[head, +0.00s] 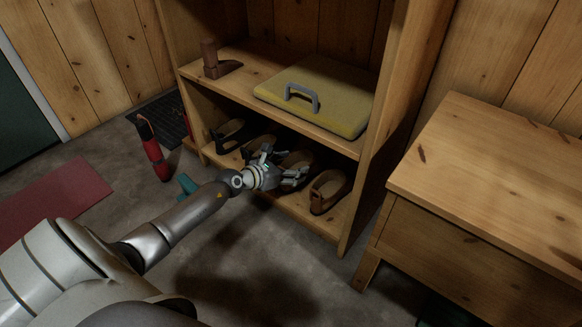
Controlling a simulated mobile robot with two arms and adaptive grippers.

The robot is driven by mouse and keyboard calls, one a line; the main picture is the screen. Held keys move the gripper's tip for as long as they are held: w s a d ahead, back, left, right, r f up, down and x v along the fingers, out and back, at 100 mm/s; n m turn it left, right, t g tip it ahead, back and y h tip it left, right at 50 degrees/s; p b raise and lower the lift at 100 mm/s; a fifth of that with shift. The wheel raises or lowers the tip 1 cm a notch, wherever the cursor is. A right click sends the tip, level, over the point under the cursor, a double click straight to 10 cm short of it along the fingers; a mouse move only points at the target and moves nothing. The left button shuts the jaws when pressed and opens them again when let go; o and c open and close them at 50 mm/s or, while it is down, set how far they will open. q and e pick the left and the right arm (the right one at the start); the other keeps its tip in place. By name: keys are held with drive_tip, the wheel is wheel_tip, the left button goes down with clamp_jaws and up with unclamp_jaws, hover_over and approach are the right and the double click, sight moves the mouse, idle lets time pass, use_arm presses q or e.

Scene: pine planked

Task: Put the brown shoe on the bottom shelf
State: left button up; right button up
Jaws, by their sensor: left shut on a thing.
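My left gripper (296,178) reaches into the lower opening of the wooden shelf unit and is shut on the heel end of a brown shoe (297,157). The gripper hides much of this shoe, which is at the bottom shelf (296,212); I cannot tell whether its sole touches the board. Another brown shoe (328,193) sits on the same shelf just right of the gripper. My right gripper is not in view.
Dark shoes (229,133) stand further left on the bottom shelf. The shelf above carries a yellow case (320,96) with a grey handle and a brown boot-shaped object (213,62). A red and black upright object (152,150) stands left; a wooden cabinet (490,170) stands right.

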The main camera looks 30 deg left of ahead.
use_arm(q)
drive_tip(key=shift+f+b, duration=0.5)
idle(0.4)
drive_tip(key=o, duration=1.3)
drive_tip(key=shift+f, duration=0.15)
drive_tip(key=shift+s, duration=0.15)
drive_tip(key=v, duration=1.1)
drive_tip(key=shift+s+a+r, duration=0.15)
drive_tip(key=shift+s+r, duration=0.15)
drive_tip(key=shift+r, duration=0.05)
